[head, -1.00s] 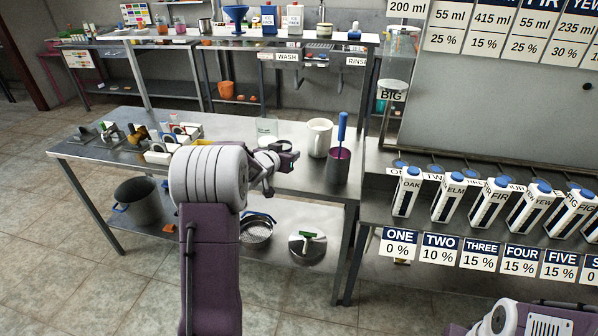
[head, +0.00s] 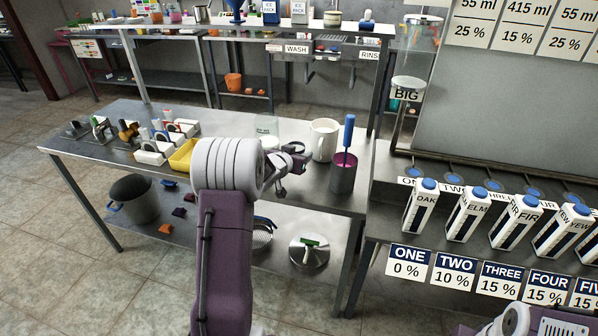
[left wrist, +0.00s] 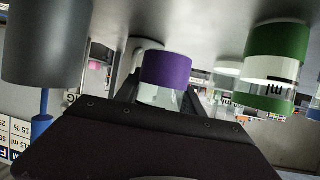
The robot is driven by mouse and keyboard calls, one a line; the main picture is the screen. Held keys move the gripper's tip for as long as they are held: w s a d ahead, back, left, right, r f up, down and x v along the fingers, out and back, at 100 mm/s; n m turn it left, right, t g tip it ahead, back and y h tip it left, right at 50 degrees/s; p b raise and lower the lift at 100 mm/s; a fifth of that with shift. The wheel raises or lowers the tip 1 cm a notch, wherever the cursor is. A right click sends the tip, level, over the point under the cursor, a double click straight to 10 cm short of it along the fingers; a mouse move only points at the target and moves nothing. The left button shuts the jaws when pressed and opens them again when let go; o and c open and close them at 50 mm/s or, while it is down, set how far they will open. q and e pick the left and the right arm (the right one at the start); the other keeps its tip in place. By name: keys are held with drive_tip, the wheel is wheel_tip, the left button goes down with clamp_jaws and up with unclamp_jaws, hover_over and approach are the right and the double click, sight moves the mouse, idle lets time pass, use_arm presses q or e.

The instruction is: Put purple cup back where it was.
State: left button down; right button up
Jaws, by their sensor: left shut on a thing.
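My left gripper (head: 291,180) is over the steel table, left of and in front of the white mug (head: 323,140). In the left wrist view, the gripper (left wrist: 165,92) is shut on the purple cup, a clear cup with a wide purple band (left wrist: 166,70). The cup is not clearly visible in the head view, where my arm and gripper block that spot. Whether it touches the table I cannot tell. A cup with green bands and an ml label (left wrist: 272,68) stands beside it in the left wrist view. My right gripper is not in view.
A dark grey pot (head: 344,174) with a blue-handled tool (head: 348,134) stands right of the mug. A yellow tray (head: 183,157) and several small tools are at the table's left. Labelled cartons (head: 421,206) line the right bench. Bare tabletop (head: 313,195) lies at the front.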

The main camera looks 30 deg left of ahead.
use_arm(q)
drive_tip(key=f, duration=0.1)
drive_tip(key=f+b, duration=0.1)
drive_tip(key=f, duration=0.1)
drive_tip(key=f+b, duration=0.1)
drive_tip(key=shift+s+d+f, duration=0.1)
drive_tip(key=shift+s+f, duration=0.05)
drive_tip(key=shift+s, duration=0.1)
drive_tip(key=shift+w+f, duration=0.1)
drive_tip(key=shift+f, duration=0.2)
drive_tip(key=shift+r, duration=0.1)
drive_tip(key=c, duration=0.7)
unclamp_jaws()
